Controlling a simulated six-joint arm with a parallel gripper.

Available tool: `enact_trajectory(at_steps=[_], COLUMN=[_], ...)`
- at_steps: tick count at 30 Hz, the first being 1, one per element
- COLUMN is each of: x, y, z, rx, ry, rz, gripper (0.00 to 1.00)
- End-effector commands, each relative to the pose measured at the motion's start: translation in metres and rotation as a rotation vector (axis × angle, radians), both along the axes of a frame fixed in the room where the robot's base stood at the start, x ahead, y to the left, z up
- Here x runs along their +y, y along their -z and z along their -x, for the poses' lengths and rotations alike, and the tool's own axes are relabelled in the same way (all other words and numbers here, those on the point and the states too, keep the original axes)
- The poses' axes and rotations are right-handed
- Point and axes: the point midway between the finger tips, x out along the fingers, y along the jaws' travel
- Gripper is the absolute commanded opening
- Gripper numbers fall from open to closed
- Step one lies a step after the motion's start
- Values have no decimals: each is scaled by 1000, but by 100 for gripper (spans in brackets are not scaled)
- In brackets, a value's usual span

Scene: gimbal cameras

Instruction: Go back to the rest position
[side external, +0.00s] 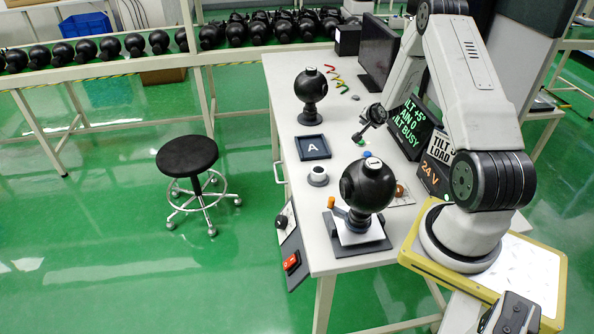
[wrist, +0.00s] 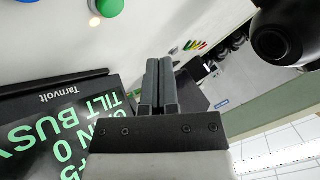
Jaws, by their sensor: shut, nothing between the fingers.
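My gripper (side external: 357,137) hangs above the white workbench, in front of the dark screen and close to a green button (side external: 361,143). In the wrist view its two dark fingers (wrist: 159,64) lie side by side, shut with nothing between them. The green button also shows in the wrist view (wrist: 107,7), apart from the fingers. One black ball-shaped gimbal camera (side external: 368,186) stands on a mount at the near end of the bench. Another (side external: 309,86) stands upright at the far end.
A tray marked A (side external: 313,147), a small grey-white cylinder (side external: 318,176) and a monitor (side external: 379,52) are on the bench. A stool (side external: 187,156) stands left.

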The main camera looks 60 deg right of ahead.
Motion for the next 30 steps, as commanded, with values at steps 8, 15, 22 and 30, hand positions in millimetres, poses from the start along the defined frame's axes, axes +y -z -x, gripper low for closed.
enact_trajectory(at_steps=[8,15,22,30], x=[0,1,21,99], y=[0,0,-13,-52], z=[0,0,-13,-42], rx=[0,1,38,173], ry=[0,-1,-53,-249], rz=[0,0,12,50], gripper=[0,0,0,0])
